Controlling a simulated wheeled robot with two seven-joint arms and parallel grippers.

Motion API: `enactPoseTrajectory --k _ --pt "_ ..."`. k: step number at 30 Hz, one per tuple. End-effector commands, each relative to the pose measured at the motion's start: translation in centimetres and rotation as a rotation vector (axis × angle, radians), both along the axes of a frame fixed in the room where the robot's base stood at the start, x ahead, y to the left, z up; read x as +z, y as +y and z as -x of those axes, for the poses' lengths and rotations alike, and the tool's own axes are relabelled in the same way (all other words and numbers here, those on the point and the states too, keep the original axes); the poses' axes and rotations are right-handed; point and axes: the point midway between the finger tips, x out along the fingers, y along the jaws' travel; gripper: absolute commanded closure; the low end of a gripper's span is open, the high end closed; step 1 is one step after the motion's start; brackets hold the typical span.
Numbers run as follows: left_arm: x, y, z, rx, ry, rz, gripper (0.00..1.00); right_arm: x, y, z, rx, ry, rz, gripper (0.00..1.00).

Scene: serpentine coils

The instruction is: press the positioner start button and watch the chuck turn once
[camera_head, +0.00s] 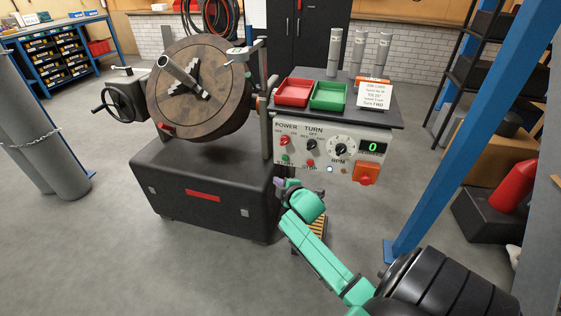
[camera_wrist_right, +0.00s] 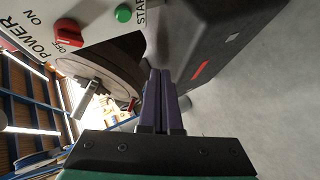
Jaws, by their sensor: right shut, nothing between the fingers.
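The green start button (camera_head: 285,158) is at the lower left of the white control panel (camera_head: 318,172), and it also shows in the right wrist view (camera_wrist_right: 123,13) beside partly cut-off lettering. The round brown chuck (camera_head: 235,110) stands tilted on the black positioner base (camera_head: 215,185), with a grey tube at its centre. My right gripper (camera_head: 279,183) is just below the button in the head view. Its purple fingers (camera_wrist_right: 161,74) are shut and empty, and appear apart from the button in the wrist view. My left gripper is not in view.
The panel has a red power switch (camera_head: 284,141), a red stop button (camera_head: 310,162), knobs, an orange box (camera_head: 366,173) and a green "0" display (camera_head: 373,148). Red (camera_head: 293,92) and green trays (camera_head: 329,96) sit on top. A blue post (camera_head: 437,130) stands right.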

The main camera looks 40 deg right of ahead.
Motion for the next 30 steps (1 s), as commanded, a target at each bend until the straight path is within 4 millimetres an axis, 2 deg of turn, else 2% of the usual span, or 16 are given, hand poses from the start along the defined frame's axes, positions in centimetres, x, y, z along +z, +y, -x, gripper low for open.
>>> enactPoseTrajectory --k 8,20,25,30 --pt "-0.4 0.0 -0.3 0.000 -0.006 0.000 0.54 -0.2 -0.4 -0.3 -0.001 0.001 0.000 1.00" --pt "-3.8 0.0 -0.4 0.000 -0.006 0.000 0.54 -0.5 -5.0 -3.4 -0.002 0.000 0.002 1.00" --pt "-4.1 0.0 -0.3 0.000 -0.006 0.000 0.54 -0.2 -6.6 -4.6 0.001 0.001 0.000 1.00" --pt "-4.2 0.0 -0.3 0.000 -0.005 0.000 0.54 -0.1 -7.2 -5.0 -0.001 0.000 -0.002 1.00"
